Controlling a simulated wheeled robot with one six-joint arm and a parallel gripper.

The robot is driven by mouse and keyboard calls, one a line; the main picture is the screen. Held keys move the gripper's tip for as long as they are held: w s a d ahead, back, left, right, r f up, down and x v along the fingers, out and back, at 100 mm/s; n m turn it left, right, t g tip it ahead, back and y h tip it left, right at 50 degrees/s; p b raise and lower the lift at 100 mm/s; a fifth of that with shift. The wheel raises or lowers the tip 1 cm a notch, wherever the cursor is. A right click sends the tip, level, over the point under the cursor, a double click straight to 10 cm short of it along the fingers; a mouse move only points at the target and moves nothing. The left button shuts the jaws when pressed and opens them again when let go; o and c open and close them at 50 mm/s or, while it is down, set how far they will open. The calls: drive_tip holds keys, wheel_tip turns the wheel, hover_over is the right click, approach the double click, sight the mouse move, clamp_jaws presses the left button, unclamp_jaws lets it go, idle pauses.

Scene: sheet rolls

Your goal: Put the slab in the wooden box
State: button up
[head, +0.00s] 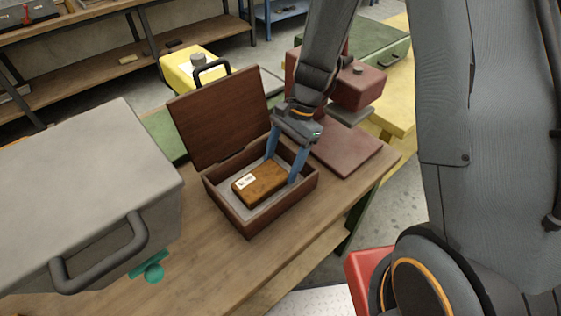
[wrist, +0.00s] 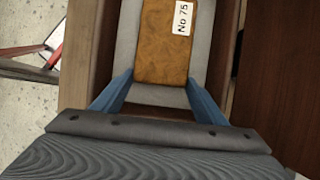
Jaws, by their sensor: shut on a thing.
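The slab (head: 262,184) is an orange-brown block with a white label. It also shows in the wrist view (wrist: 168,52), where the label reads "No 75". It is within the walls of the wooden box (head: 273,216), over the grey lining; I cannot tell whether it touches the floor of the box. The box is dark reddish wood with its lid (head: 220,118) raised at the back. My gripper (head: 281,171) reaches down into the box, its blue fingers shut on the slab, one at each side. In the wrist view the fingers (wrist: 160,80) hold the slab's near end.
The box stands on a wooden table (head: 190,250). A large grey case (head: 85,190) with a dark handle is at the left, near a teal object (head: 149,268). A flat dark red panel (head: 345,146) lies right of the box. Shelves (head: 130,70) stand behind.

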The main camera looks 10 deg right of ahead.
drive_tip(key=shift+f, duration=0.1)
drive_tip(key=o, duration=1.4)
drive_tip(key=b+v, duration=0.2)
drive_tip(key=v, duration=0.9)
drive_tip(key=shift+r, duration=0.45)
drive_tip(key=shift+s+d+r, duration=0.15)
drive_tip(key=shift+d, duration=0.15)
drive_tip(key=s+d+n+t+h, duration=0.1)
drive_tip(key=s+d+n, duration=0.1)
drive_tip(key=s+n, duration=0.1)
drive_tip(key=s+d+n+t+h, duration=0.1)
drive_tip(key=s+d+n, duration=0.2)
drive_tip(key=n, duration=0.1)
drive_tip(key=s+d+f+n+t+h, duration=0.1)
drive_tip(key=s+d+n, duration=0.2)
drive_tip(key=n, duration=0.1)
drive_tip(key=shift+s+d+t+h, duration=0.15)
drive_tip(key=shift+s+t+h, duration=0.15)
drive_tip(key=shift+s+h, duration=0.1)
